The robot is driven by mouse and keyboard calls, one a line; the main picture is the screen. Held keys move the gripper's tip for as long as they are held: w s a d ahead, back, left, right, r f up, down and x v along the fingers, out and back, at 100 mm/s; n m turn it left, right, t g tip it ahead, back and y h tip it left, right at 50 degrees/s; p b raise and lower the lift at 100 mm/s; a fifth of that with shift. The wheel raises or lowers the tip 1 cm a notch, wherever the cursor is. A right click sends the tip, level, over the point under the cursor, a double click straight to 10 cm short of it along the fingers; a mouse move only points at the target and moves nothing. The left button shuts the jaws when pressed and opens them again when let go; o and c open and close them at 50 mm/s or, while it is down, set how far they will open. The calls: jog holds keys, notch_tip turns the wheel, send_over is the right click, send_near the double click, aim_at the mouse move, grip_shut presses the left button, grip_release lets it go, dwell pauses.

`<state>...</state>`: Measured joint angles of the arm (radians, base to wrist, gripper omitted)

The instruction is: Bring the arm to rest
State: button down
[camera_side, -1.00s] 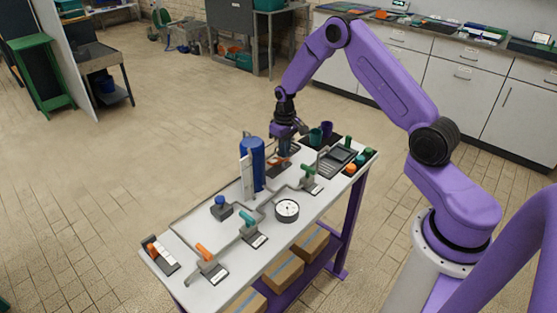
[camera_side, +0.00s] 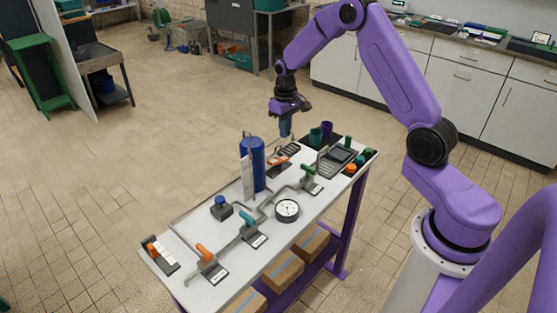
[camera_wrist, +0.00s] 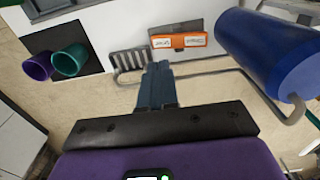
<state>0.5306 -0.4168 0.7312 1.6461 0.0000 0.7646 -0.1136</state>
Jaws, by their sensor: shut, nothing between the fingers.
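My gripper (camera_side: 285,130) is above the far part of the white table (camera_side: 185,290), pointing down, with its fingers together and nothing between them. In the wrist view its blue-grey fingers (camera_wrist: 158,68) are shut side by side. Below and beyond the fingertips is an orange-handled item with small labels (camera_wrist: 180,40), and it also shows on the table in the side view (camera_side: 277,160). The gripper is clear of the table top and touches nothing that I can see.
A tall blue cylinder (camera_side: 252,165) stands close by. Teal (camera_side: 316,136) and purple (camera_side: 327,129) cups stand on a dark mat. Pipes with an orange-handled valve (camera_side: 205,252), a teal-handled valve (camera_side: 247,222), a green-handled valve (camera_side: 307,172) and a gauge (camera_side: 287,211) fill the nearer table.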

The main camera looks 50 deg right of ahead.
jog(key=shift+r, duration=0.25)
jog(key=shift+a, duration=0.1)
jog(key=s+a+r+n, duration=0.3)
jog(key=s+a+r, duration=0.2)
jog(key=s+a, duration=0.25)
jog(key=s+a+r+n, duration=0.3)
jog(key=s+a+r, duration=0.1)
jog(key=s+a, duration=0.4)
jog(key=s+r+n, duration=0.1)
jog(key=s+n, duration=0.2)
jog(key=s, duration=0.7)
jog(key=s+a+r+n, duration=0.1)
jog(key=s+r+n, duration=0.1)
jog(key=s, duration=0.9)
jog(key=shift+s+n, duration=0.2)
jog(key=shift+n, duration=0.6)
